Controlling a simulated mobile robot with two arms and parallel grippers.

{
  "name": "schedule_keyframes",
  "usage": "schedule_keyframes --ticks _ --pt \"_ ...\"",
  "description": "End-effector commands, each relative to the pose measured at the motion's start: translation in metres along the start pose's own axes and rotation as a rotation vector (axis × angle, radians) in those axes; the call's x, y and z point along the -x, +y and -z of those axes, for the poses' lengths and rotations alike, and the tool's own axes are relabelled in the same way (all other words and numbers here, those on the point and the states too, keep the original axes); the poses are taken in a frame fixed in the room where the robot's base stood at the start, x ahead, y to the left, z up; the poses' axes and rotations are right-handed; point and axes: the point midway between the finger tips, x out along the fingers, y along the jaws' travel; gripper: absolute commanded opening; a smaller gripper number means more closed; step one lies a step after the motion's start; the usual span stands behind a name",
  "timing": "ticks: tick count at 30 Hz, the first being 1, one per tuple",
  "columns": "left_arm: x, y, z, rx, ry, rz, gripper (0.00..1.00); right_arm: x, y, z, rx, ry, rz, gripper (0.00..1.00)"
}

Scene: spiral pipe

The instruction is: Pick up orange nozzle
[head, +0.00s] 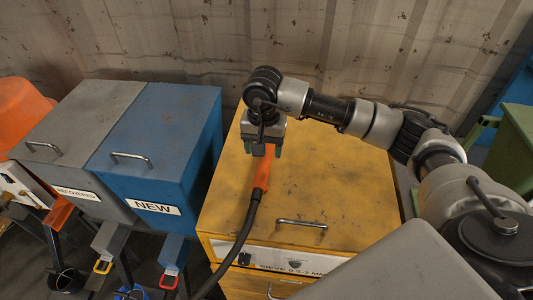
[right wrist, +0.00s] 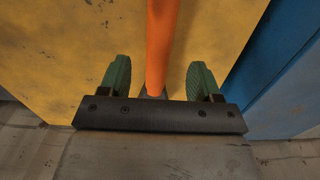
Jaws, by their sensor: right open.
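The orange nozzle (head: 263,170) lies on top of the yellow cabinet (head: 330,190), with a black hose (head: 240,240) running from its near end over the front edge. My right gripper (head: 264,150) is above the far end of the nozzle, pointing down. In the right wrist view the green fingers of my right gripper (right wrist: 160,78) are apart, one on each side of the nozzle (right wrist: 161,40). Gaps show between the nozzle and both fingers. My left gripper is not in view.
A blue box labelled NEW (head: 160,130) and a grey box labelled RECOVERED (head: 80,130) stand left of the cabinet. A corrugated metal wall (head: 330,40) is behind. A green container (head: 510,145) is at the far right. The cabinet top right of the nozzle is clear.

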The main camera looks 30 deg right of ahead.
Motion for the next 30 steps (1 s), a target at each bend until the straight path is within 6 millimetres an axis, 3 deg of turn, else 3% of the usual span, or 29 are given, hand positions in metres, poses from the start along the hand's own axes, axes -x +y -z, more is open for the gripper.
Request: schedule_keyframes --ticks 9,19,30 --pt "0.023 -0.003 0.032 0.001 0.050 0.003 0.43 -0.042 0.002 0.002 -0.001 -0.004 -0.001 0.64" --pt "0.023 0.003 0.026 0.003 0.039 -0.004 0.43 -0.050 0.002 0.002 0.000 -0.001 0.000 0.62" --pt "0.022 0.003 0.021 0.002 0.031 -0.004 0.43 -0.049 0.002 0.003 0.000 -0.001 0.000 0.07"
